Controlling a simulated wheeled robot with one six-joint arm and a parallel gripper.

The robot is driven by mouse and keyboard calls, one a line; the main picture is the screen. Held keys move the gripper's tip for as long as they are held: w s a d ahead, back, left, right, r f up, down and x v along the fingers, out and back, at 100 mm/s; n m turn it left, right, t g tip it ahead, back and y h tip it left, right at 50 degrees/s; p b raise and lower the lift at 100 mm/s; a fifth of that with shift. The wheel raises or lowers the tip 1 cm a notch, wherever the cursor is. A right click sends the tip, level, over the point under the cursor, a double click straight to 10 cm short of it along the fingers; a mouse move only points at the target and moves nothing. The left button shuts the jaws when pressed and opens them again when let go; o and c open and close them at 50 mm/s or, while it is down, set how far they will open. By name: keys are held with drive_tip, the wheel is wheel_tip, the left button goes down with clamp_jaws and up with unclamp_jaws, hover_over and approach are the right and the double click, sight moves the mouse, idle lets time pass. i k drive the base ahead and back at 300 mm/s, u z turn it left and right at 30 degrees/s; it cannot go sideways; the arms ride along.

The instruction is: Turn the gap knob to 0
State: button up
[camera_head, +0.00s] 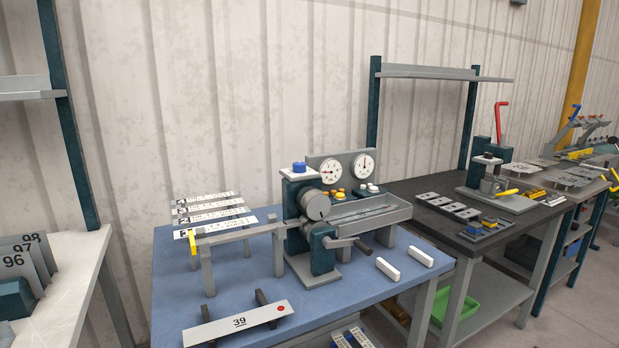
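The panel bender (323,255) stands on the blue-topped table in the middle of the view. A blue knob (299,167) sits on top of its left post. Two white dials with needles, a left dial (330,172) and a right dial (364,165), are on the grey back panel. Yellow knobs (338,195) and a pale knob (372,188) sit below the dials. A grey round drum (315,204) with a dark mark faces forward. No label reading gap is legible, so I cannot tell which knob it is. My gripper is not in view.
A crank handle (350,243) sticks out at the machine's right front. A plate marked 39 (238,323) rests at the blue table's front, and two white blocks (388,269) lie at right. Lettered strips (215,217) lie on a rack behind left. A dark table (455,200) adjoins right.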

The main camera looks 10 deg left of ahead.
sight(299, 168)
drive_tip(key=k, duration=0.55)
drive_tip(key=u, duration=0.7)
drive_tip(key=i, duration=1.6)
drive_tip(key=z, duration=0.55)
